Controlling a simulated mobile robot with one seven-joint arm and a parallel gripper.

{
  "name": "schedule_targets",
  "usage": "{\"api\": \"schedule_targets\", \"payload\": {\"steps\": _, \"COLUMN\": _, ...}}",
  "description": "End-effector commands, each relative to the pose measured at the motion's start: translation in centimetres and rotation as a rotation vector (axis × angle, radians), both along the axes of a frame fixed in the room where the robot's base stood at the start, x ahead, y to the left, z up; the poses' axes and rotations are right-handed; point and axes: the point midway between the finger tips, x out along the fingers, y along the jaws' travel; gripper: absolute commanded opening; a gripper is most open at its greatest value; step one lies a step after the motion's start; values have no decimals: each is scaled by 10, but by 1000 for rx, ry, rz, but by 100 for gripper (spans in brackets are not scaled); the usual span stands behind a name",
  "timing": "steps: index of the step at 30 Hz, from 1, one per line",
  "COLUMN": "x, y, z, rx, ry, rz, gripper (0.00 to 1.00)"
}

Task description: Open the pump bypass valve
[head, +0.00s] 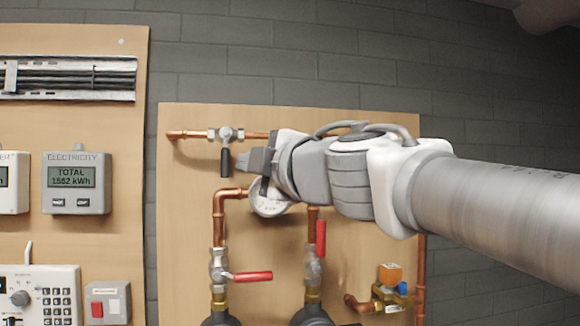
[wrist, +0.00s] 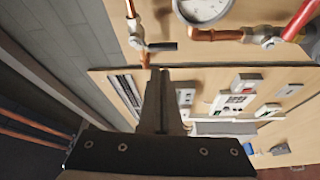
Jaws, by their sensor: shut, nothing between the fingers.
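A valve (head: 226,134) with a black lever (head: 226,162) sits on the horizontal copper pipe at the top of the right board. The lever hangs straight down, across the pipe. In the wrist view the valve (wrist: 136,42) and its black lever (wrist: 163,46) are beyond the fingertips. No label shows which valve is the bypass. My gripper (head: 243,162) is shut and empty, its tips just right of the lever in the head view. It also shows in the wrist view (wrist: 158,73), apart from the lever in the picture. My gripper and arm hide part of the pipework.
A round gauge (head: 268,200) is partly behind my gripper. Below are a valve with a level red lever (head: 252,276) and one with an upright red lever (head: 321,238). An electricity meter (head: 77,183) and a keypad unit (head: 42,296) are on the left board.

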Motion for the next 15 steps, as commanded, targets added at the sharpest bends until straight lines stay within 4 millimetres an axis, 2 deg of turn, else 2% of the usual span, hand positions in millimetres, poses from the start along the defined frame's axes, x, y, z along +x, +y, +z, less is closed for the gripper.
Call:
{"api": "schedule_targets", "payload": {"steps": 1, "x": -3, "y": 13, "z": 1, "rx": -47, "ry": -16, "rz": 40, "gripper": 0}}
{"api": "schedule_targets", "payload": {"steps": 3, "x": -6, "y": 24, "z": 0, "rx": -101, "ry": -29, "rz": 81, "gripper": 0}}
{"api": "schedule_targets", "payload": {"steps": 6, "x": -10, "y": 34, "z": -1, "rx": -150, "ry": -40, "rz": 113, "gripper": 0}}
{"api": "schedule_targets", "payload": {"steps": 15, "x": -11, "y": 37, "z": -2, "rx": -170, "ry": -44, "rz": 125, "gripper": 0}}
